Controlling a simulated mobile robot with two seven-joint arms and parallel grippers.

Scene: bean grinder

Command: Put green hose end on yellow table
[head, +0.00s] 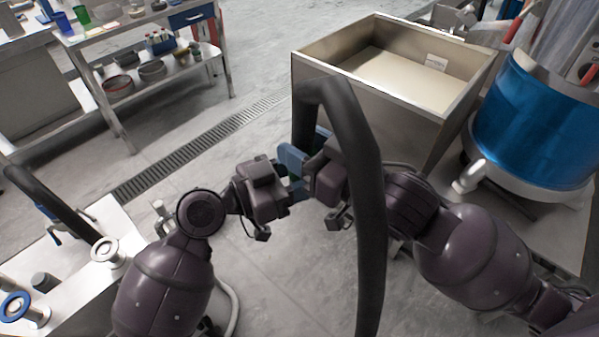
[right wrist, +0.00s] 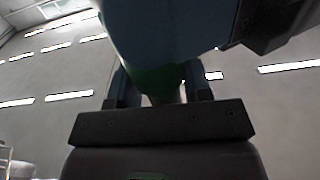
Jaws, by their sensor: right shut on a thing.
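A thick black hose (head: 367,190) arches up in front of my right arm and down past the bottom edge in the head view. A blue piece (head: 292,160) with a bit of green at the hose end (head: 292,178) sits between my two grippers. My right gripper (head: 305,176) is shut on the green hose end, which shows between its fingers in the right wrist view (right wrist: 158,78). My left gripper (head: 293,190) is close against the same piece from the left; its fingers are partly hidden, so its grip is unclear. I cannot make out a yellow table.
A large metal hopper (head: 310,75) stands behind my right arm, with a blue drum (head: 535,125) at the right. A steel shelf table (head: 120,130) with bowls and bottles is at the back left. A white table (head: 80,285) with pipe fittings is at the left. Open floor lies between.

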